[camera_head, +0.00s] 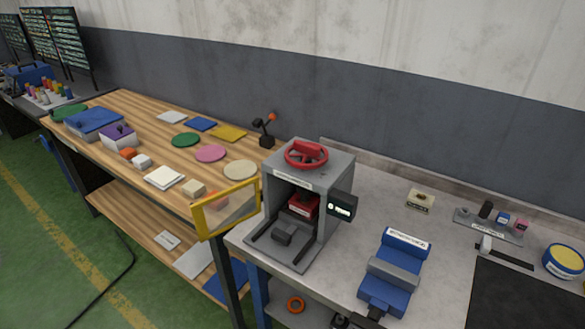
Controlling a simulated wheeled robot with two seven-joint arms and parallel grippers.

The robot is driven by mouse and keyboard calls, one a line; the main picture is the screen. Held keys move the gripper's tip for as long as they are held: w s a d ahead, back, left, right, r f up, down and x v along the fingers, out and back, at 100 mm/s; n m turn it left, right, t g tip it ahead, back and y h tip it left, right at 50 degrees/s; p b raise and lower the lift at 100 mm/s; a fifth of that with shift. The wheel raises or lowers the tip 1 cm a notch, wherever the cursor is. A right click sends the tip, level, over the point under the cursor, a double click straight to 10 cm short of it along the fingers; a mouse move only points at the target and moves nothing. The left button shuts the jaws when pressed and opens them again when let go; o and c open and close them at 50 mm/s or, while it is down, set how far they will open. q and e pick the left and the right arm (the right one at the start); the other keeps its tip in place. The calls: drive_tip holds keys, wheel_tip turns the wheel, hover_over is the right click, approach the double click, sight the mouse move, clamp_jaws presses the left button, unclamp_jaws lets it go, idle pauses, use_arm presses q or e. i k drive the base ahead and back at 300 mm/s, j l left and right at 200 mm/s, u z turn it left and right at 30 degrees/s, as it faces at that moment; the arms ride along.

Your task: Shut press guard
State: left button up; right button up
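The press (338,167) is a grey box with a red handwheel (306,153) on top, standing at the left end of the grey bench. Its guard (226,209) is a yellow-framed clear panel. The guard is swung open to the left of the press front and sticks out past the bench edge. Inside the press a red block (303,205) is seen, with a dark grey part (284,233) in front of it. Neither of my grippers is in view.
A blue vise (394,272) stands right of the press on the grey bench (375,195). A wooden table (140,127) with coloured discs, plates and boxes is at the left. A grey tool rack (488,226) and a yellow-blue tin (564,261) are at the right.

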sight(199, 216)
drive_tip(key=j+z, duration=0.1)
drive_tip(key=z, duration=0.3)
drive_tip(key=j+z, duration=0.15)
drive_tip(key=z, duration=0.3)
drive_tip(key=i+j+z, duration=0.1)
drive_tip(key=z, duration=0.3)
drive_tip(key=j+z, duration=0.15)
drive_tip(key=j, duration=0.25)
drive_tip(key=k+j+z, duration=0.15)
drive_tip(key=j, duration=0.25)
drive_tip(key=j+z, duration=0.2)
drive_tip(key=j, duration=0.2)
drive_tip(key=k+j+z, duration=0.15)
drive_tip(key=j, duration=0.25)
drive_tip(key=k+j+z, duration=0.15)
drive_tip(key=j, duration=0.2)
drive_tip(key=k+j+z, duration=0.15)
drive_tip(key=j, duration=0.25)
